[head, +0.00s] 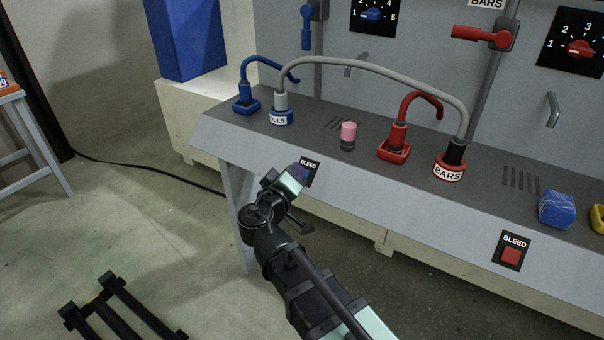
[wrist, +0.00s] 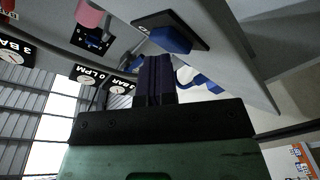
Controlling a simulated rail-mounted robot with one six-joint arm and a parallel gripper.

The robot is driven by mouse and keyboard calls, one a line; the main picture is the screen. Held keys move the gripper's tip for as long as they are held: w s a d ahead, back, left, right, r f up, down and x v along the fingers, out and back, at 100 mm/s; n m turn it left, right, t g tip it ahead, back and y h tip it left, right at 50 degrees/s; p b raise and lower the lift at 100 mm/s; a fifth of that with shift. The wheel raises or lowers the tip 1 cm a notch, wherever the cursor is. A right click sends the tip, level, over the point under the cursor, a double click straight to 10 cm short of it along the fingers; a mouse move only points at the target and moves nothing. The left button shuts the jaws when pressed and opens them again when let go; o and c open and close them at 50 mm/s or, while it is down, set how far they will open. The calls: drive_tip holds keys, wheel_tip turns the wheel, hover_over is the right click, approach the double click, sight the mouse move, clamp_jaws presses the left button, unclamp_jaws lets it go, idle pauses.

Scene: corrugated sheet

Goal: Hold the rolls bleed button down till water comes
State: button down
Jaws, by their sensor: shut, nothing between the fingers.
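The rolls side of the sloping bench front has a dark plate labelled BLEED (head: 309,164). Its blue button (wrist: 171,40) shows clearly in the wrist view; in the head view my gripper mostly covers it. My gripper (head: 298,174) is shut and empty, right in front of this plate. In the wrist view its dark fingertips (wrist: 156,60) lie just below and left of the blue button, very close to it. I cannot tell whether they touch it or whether it is pressed in. The ROLLS hose coupling (head: 281,117) stands on the ledge above.
A grey hose (head: 375,70) arches from ROLLS to the red BARS coupling (head: 449,168). A pink-topped cylinder (head: 348,132) stands between them. A second BLEED plate with a red button (head: 510,256) is at the right. A blue block (head: 556,210) lies on the ledge. The floor at left is mostly clear.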

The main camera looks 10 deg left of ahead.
drive_tip(key=shift+s+a+r+p, duration=0.2)
drive_tip(key=shift+s+r+p, duration=0.15)
drive_tip(key=shift+s+r, duration=0.15)
drive_tip(key=shift+r, duration=0.1)
drive_tip(key=s+r+p, duration=0.1)
drive_tip(key=s+a+r+p, duration=0.1)
drive_tip(key=s+r+p, duration=0.1)
drive_tip(key=shift+s+r, duration=0.15)
idle(0.5)
